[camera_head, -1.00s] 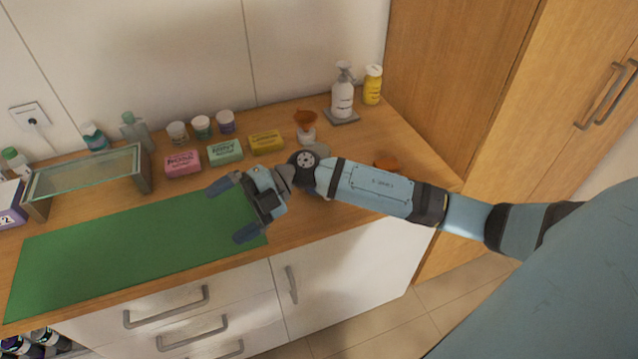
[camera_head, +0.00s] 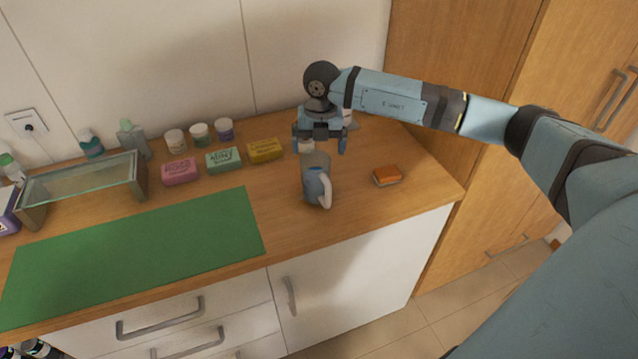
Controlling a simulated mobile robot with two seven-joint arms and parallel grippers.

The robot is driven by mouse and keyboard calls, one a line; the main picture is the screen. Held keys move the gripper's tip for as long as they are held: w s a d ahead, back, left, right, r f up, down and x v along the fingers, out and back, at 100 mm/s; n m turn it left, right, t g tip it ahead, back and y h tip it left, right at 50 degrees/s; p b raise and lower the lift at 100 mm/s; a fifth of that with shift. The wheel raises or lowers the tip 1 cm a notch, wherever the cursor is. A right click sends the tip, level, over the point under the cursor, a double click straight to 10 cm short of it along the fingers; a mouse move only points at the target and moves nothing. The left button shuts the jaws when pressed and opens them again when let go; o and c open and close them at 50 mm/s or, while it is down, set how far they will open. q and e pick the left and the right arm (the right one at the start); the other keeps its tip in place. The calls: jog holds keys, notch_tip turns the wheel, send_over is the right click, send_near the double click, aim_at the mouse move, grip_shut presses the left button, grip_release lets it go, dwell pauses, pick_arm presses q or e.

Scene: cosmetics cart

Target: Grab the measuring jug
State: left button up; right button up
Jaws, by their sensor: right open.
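The measuring jug (camera_head: 314,180) is a grey-blue vessel with a pale handle on its right front side. It stands upright on the wooden counter, right of the green mat. My right gripper (camera_head: 320,147) is open and points down above and slightly behind the jug in the picture. Its fingers look empty, and I cannot tell the exact gap between them and the jug's rim. My left gripper is not in view.
An orange block (camera_head: 387,176) lies right of the jug. Yellow (camera_head: 265,150), green (camera_head: 223,160) and pink (camera_head: 180,172) soap boxes stand to its left, with small jars behind. The green mat (camera_head: 140,250) is bare. A glass-topped stand (camera_head: 82,177) is at left.

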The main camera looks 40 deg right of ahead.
aim_at(315, 167)
jog(key=shift+a+f+p, duration=0.25)
jog(key=shift+f+p, duration=0.15)
jog(key=shift+f, duration=1.4)
jog(key=shift+a+f+p, duration=0.2)
jog(key=shift+f+p, duration=0.2)
jog(key=shift+f, duration=1.35)
jog(key=shift+w, duration=0.1)
jog(key=c, duration=1.4)
jog(key=shift+r, duration=0.3)
